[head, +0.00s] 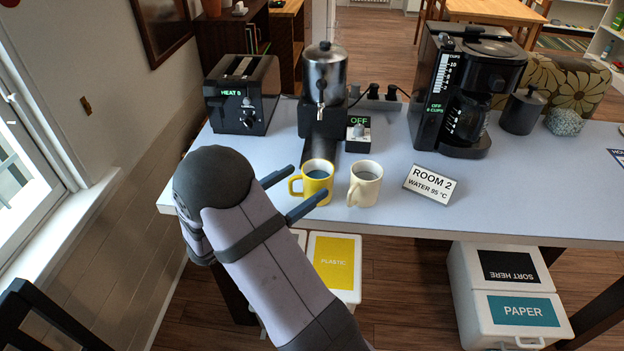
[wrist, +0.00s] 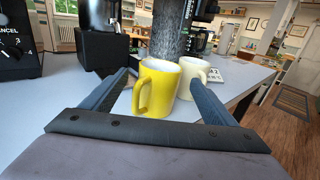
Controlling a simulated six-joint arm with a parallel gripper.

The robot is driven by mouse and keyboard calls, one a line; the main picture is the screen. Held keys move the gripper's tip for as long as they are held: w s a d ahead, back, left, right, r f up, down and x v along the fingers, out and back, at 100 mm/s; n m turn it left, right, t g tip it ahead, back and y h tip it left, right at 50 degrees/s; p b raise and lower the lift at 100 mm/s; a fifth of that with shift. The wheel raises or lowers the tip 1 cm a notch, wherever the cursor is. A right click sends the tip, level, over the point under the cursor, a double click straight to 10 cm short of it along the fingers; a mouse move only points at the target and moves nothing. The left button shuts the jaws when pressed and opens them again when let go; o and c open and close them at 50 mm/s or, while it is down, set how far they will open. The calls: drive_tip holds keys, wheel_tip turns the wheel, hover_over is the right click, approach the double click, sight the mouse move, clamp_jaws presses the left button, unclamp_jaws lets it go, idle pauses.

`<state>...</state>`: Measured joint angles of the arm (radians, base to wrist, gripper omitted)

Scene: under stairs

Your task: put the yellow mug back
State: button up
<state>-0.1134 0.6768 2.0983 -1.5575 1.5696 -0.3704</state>
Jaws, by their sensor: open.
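My gripper (head: 299,193) is open, one finger on each side of the yellow mug. I cannot tell whether either finger touches it. A cream mug (head: 365,186) stands close to the right of the yellow mug, and it also shows behind the right finger in the wrist view (wrist: 196,70).
Behind the mugs stands a silver-and-black dispenser (head: 324,85) with an OFF display (head: 359,133). A black toaster (head: 242,95) is at the left and a coffee maker (head: 465,95) at the right. The table (head: 560,195) is clear at the front right.

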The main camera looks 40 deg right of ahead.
drive_tip(key=a, duration=0.6)
drive_tip(key=s+a+f+m+g+y, duration=0.1)
drive_tip(key=s+f+m+g+y, duration=0.3)
drive_tip(key=s, duration=0.4)
drive_tip(key=s+a+f+m+g+y, duration=0.2)
drive_tip(key=s+f+m+y, duration=0.2)
drive_tip(key=s+m+y, duration=0.3)
drive_tip(key=a+f+m+t+y, duration=0.2)
drive_tip(key=a+m+t+y, duration=0.2)
drive_tip(key=a+m+y, duration=0.3)
drive_tip(key=a+m+b, duration=0.1)
drive_tip(key=a, duration=0.4)
drive_tip(key=shift+s+f, duration=0.35)
drive_tip(key=shift+s, duration=0.05)
wheel_tip(320, 180, up, 6)
drive_tip(key=p, duration=0.6)
